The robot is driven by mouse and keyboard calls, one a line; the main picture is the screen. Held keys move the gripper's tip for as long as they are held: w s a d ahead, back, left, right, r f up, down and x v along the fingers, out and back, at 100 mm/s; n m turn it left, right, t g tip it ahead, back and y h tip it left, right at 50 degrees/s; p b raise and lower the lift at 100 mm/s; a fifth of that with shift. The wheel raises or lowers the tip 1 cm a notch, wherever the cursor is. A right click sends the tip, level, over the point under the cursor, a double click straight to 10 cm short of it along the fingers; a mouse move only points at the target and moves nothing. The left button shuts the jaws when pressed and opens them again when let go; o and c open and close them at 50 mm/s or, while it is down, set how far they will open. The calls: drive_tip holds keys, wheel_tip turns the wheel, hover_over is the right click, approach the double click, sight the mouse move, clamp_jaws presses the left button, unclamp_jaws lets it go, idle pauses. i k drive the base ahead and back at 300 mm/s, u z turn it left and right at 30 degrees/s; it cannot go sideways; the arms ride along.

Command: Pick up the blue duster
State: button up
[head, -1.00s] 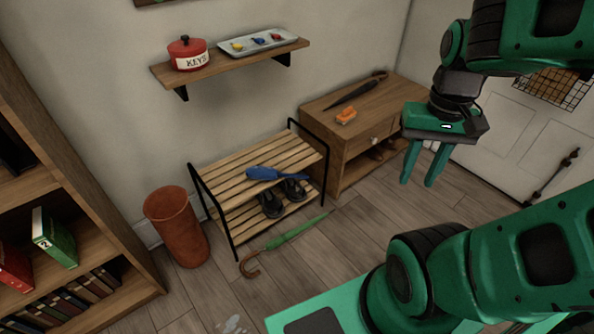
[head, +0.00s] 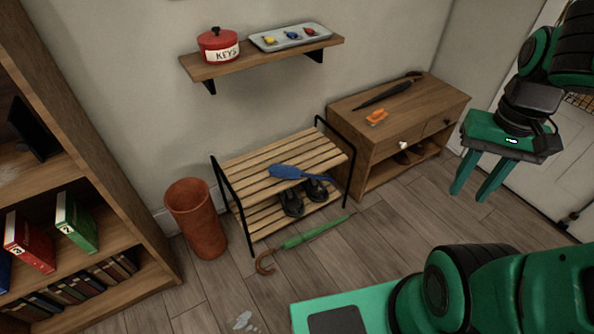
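The blue duster (head: 290,172) lies flat on the top slats of the wooden shoe rack (head: 262,158), near its right front edge. My gripper (head: 470,196) hangs at the right of the head view, with its two green fingers apart and nothing between them. It is well to the right of the duster and touches nothing that I can see.
A cabinet (head: 400,100) with a black umbrella (head: 388,92) and an orange item (head: 376,117) stands right of the rack. A green umbrella (head: 300,238) lies on the floor before the rack. A terracotta bin (head: 196,217) and a bookshelf (head: 150,265) stand left. A wall shelf (head: 262,60) hangs above.

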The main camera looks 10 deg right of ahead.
sight(277, 170)
drive_tip(key=i, duration=0.9)
drive_tip(key=u, duration=0.1)
